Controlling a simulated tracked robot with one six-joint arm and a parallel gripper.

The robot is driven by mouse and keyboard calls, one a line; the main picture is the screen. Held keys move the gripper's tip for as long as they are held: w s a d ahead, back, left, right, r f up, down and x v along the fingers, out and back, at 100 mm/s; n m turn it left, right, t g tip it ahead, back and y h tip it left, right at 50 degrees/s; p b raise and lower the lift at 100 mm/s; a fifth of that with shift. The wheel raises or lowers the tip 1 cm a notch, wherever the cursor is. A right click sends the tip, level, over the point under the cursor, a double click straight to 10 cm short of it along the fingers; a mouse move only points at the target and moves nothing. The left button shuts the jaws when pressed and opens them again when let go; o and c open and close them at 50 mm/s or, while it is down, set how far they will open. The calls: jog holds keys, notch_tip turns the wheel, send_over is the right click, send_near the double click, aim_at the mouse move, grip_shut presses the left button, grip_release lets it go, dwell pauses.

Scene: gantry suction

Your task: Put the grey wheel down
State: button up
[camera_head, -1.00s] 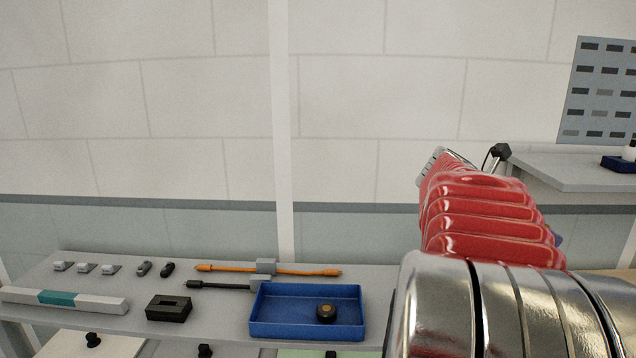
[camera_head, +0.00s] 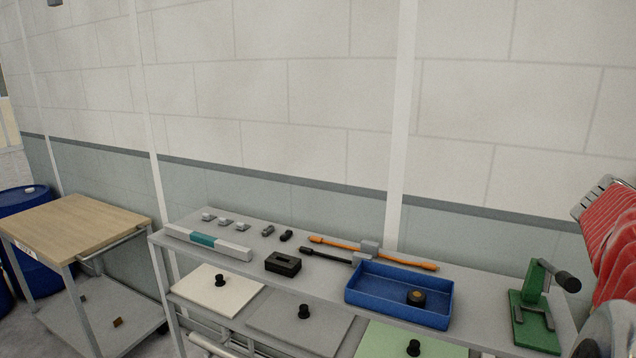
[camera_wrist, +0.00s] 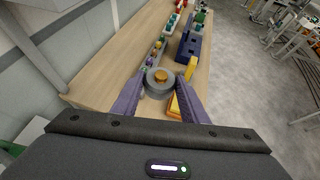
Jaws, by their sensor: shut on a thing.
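The grey wheel (camera_wrist: 158,90), a grey disc with an orange hub, shows in the wrist view. It is between the two purple fingers of my gripper (camera_wrist: 158,84), which is shut on it. Beyond and below it lies a wooden bench top (camera_wrist: 116,72); I cannot tell the gap between wheel and bench. The wheel and gripper fingers are not visible in the head view, where only part of my red arm shows at the right edge.
In the wrist view, a yellow part (camera_wrist: 174,107), a blue block (camera_wrist: 190,48) and several small coloured parts are on the bench. In the head view, a grey shelf bears a blue tray (camera_head: 385,306) and a green press (camera_head: 533,320). A wood-topped cart (camera_head: 75,224) stands left.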

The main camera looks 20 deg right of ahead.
jog(key=w+a+f+n+t+y, duration=0.2)
jog(key=w+a+f+n+t, duration=0.3)
jog(key=w+a+f, duration=0.4)
jog(key=w+a+f+n+t+y, duration=0.2)
jog(key=w+a+f+n+t, duration=0.4)
jog(key=w+a, duration=1.3)
jog(key=w+a+f+n+t+y, duration=0.3)
jog(key=w+a+f+n+t, duration=0.3)
jog(key=a, duration=1.9)
jog(key=w+f+n, duration=0.3)
jog(key=w+f, duration=0.4)
jog(key=w, duration=0.1)
jog(key=shift+w+a+f, duration=0.25)
jog(key=shift+a+f, duration=0.1)
jog(key=shift+a, duration=0.05)
jog(key=w+r, duration=0.7)
jog(key=r, duration=0.4)
jog(key=shift+w, duration=0.15)
